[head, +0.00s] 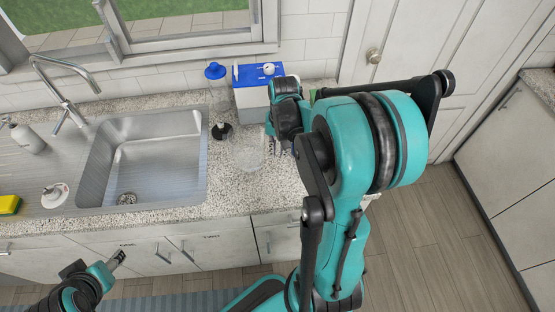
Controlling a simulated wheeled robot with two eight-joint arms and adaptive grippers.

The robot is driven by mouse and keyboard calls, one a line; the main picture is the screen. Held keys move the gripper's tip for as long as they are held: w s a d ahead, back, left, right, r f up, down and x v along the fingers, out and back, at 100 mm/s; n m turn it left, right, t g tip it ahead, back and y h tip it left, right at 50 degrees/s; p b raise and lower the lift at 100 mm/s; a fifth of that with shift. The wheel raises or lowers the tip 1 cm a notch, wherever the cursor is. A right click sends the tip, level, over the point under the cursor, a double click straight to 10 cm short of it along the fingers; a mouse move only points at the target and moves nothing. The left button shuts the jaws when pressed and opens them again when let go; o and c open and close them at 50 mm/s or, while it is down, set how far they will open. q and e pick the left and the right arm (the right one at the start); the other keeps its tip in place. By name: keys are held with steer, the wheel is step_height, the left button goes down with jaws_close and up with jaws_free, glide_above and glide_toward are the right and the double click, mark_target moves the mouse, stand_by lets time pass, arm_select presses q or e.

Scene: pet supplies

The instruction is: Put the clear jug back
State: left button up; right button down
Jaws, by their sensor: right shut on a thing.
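The clear jug (247,154) is a see-through vessel on the speckled counter, just right of the sink. It is faint against the stone, so its outline is hard to read. My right gripper (279,147) reaches down at the jug's right side and is shut on it, with the fingers partly hidden by my own wrist. Whether the jug's base touches the counter cannot be told. My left gripper (118,259) is low at the left, in front of the cabinets, away from the jug. Its finger gap is too small to judge.
A white box with a blue lid (258,71) and a clear blue-topped container (216,85) stand behind the jug. A small dark object (222,131) is close to its left. The steel sink (150,150) is empty, its faucet (66,85) at the back left.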

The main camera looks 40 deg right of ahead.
step_height(320, 180, down, 4)
steer(key=shift+w+r+b, duration=0.1)
steer(key=shift+r+b, duration=0.1)
steer(key=shift+b, duration=0.55)
steer(key=shift+d+f, duration=0.1)
steer(key=shift+f, duration=0.25)
steer(key=shift+r, duration=0.1)
steer(key=c, duration=1.5)
jaws_free()
steer(key=shift+f, duration=0.2)
